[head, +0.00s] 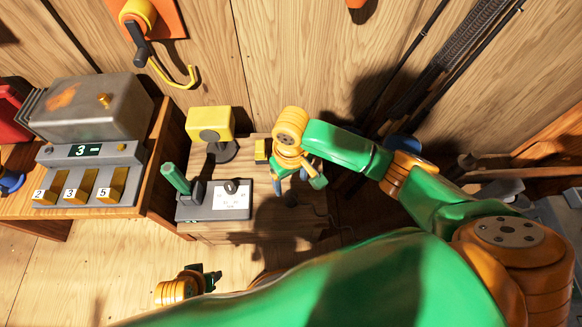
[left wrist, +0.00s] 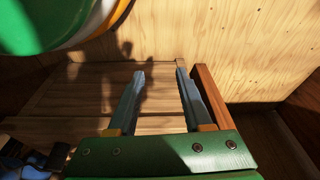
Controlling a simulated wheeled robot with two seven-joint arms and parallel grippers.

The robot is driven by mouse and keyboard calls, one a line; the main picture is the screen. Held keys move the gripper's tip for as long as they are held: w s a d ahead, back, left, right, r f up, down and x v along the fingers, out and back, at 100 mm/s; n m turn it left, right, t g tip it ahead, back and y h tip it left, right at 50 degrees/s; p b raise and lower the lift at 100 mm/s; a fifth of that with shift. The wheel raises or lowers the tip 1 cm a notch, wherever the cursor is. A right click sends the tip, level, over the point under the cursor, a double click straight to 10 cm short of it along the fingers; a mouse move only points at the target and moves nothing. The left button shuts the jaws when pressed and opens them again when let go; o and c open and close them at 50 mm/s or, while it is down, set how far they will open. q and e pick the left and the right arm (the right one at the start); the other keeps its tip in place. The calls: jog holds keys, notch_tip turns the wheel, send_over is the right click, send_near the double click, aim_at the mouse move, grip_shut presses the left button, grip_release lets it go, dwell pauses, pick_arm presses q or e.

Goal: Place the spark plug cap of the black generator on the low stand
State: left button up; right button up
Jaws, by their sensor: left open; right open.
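A low wooden stand (head: 212,233) is in the middle of the head view, against the plank wall. I cannot make out a black generator or its spark plug cap for sure. My right gripper (head: 297,188) is open and points down over the right part of the stand; whether it touches anything I cannot tell. My left gripper (head: 210,278) is low in the head view, in front of the stand. In the left wrist view its two fingers (left wrist: 160,78) are apart with nothing between them, over wooden boards.
On the stand are a grey box with a green handle (head: 176,179) and white label, and a yellow-headed thing (head: 209,123). A bench (head: 158,150) at left bears a metal case (head: 95,108) and a keyed grey device (head: 92,172). Rods (head: 440,75) lean at right.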

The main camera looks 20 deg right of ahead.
pick_arm(q)
jog(key=s+f, duration=0.1)
jog(key=f+p, duration=0.1)
jog(key=f, duration=0.1)
jog(key=shift+s+a, duration=0.2)
jog(key=shift+s, duration=0.2)
pick_arm(e)
notch_tip(320, 180, up, 3)
